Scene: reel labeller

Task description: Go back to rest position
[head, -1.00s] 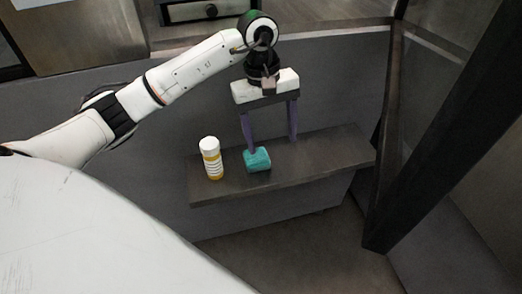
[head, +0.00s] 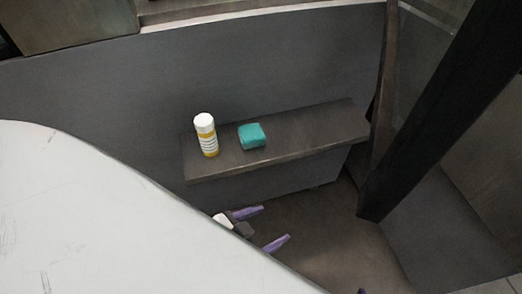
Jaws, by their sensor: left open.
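My left gripper (head: 268,228) shows low in the head view, below the shelf and just past the edge of my white body. Its two purple fingers are spread apart with nothing between them. Most of its arm is hidden behind my white body.
A dark shelf (head: 300,144) juts from the grey wall. On it stand a white and yellow bottle (head: 206,136) and, to its right, a teal block (head: 252,135). A black post (head: 425,120) rises at the right. Floor (head: 335,235) shows below the shelf.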

